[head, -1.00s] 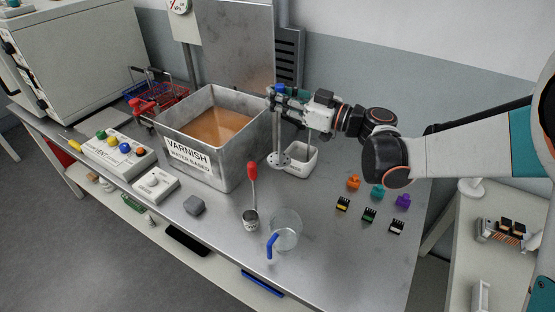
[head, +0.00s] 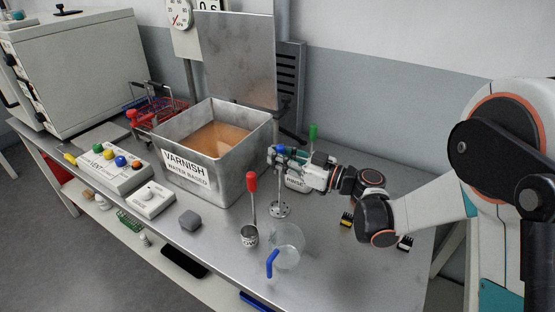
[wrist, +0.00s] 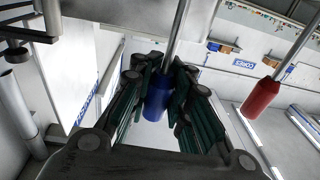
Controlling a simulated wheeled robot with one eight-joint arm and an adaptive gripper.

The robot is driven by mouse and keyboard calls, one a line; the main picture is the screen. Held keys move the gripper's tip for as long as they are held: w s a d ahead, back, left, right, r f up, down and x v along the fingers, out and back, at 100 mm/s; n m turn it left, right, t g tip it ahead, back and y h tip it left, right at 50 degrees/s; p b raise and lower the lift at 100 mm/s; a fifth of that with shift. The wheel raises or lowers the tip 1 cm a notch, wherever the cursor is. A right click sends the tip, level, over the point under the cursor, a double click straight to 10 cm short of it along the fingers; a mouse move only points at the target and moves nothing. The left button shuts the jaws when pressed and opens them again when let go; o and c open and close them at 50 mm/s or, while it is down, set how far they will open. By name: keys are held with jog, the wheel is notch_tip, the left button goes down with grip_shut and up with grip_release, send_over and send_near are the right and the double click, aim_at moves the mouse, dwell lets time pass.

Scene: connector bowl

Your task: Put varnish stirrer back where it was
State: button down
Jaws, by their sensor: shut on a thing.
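My gripper (head: 283,155) is shut on the blue handle of the varnish stirrer (head: 280,211), a thin metal rod with a round perforated disc at its lower end. The stirrer hangs roughly upright over the bench, right of the varnish tank (head: 240,185). I cannot tell whether its disc touches the bench. In the wrist view the blue handle (wrist: 156,100) sits between both fingers. The open tank holds brown varnish.
A red-handled cup tool (head: 250,205) stands just left of the stirrer; its handle (wrist: 262,97) shows in the wrist view. A glass beaker (head: 290,250) with a blue hooked piece is in front. A grey block (head: 190,220) and small connectors (head: 346,219) lie on the bench.

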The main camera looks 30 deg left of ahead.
jog(key=shift+r, duration=0.1)
jog(key=shift+f, duration=0.25)
jog(key=c, duration=1.5)
grip_release()
jog(key=shift+r, duration=0.1)
jog(key=shift+o, duration=0.2)
jog(key=shift+r, duration=0.1)
jog(key=d+p, duration=0.2)
jog(key=d, duration=1)
jog(key=shift+s+f+p, duration=0.2)
jog(key=shift+f+p, duration=0.05)
jog(key=shift+p, duration=0.15)
